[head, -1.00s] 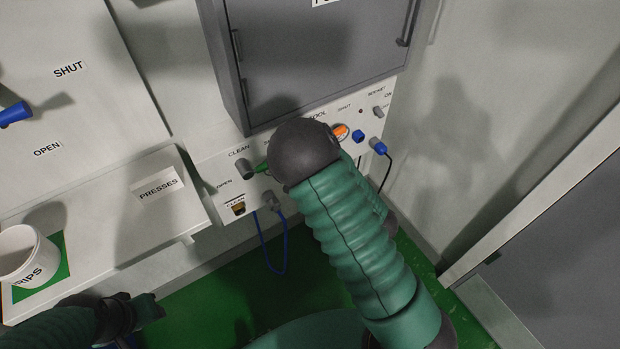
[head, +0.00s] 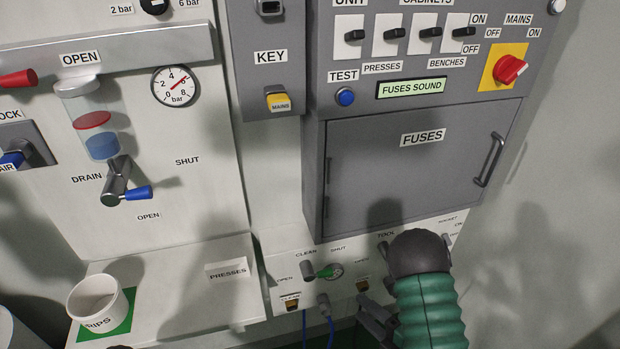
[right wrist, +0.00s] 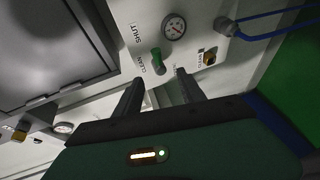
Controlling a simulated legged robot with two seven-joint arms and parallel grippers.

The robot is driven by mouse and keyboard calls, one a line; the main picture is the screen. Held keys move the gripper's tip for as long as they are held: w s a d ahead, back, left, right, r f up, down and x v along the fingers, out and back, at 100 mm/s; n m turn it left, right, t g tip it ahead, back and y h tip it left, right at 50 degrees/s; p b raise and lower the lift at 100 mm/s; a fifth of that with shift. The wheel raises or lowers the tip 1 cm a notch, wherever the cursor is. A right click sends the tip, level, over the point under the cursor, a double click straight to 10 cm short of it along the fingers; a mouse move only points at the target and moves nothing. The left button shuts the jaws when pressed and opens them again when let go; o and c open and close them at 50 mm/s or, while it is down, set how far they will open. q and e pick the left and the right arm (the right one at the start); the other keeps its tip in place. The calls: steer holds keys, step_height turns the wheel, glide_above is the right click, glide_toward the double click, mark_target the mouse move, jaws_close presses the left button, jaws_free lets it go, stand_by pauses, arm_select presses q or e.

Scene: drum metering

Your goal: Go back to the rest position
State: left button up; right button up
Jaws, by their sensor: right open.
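My right arm (head: 428,300) comes up from the lower right in the head view, its dark rounded joint in front of the lower panel. My right gripper (head: 374,318) is partly hidden beside it, low in front of that panel. In the right wrist view the two dark fingers of my right gripper (right wrist: 160,92) stand apart with nothing between them. The green-handled valve (right wrist: 156,60) is just beyond the fingers; I see no contact. Of my left arm, only a dark sliver seems to show at the bottom edge of the head view.
A grey FUSES cabinet (head: 412,175) stands above the lower panel. A white cup (head: 97,300) sits on a green square on the ledge at left. A blue-handled drain valve (head: 135,193) is above it. Blue hoses (head: 330,330) hang below the panel.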

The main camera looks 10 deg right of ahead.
steer(key=w+d+f+m+g+h, duration=0.2)
steer(key=w+m+h, duration=0.2)
steer(key=w+m, duration=0.15)
steer(key=s+a+r+m+g+h, duration=0.1)
steer(key=s+a+r+m+g, duration=0.15)
steer(key=s+m+g, duration=0.45)
steer(key=s+a+r+m+g+h, duration=0.25)
steer(key=s+m, duration=0.25)
steer(key=m, duration=0.4)
step_height(320, 180, up, 14)
steer(key=s+y+p, duration=0.1)
steer(key=p, duration=1.3)
steer(key=shift+a, duration=0.45)
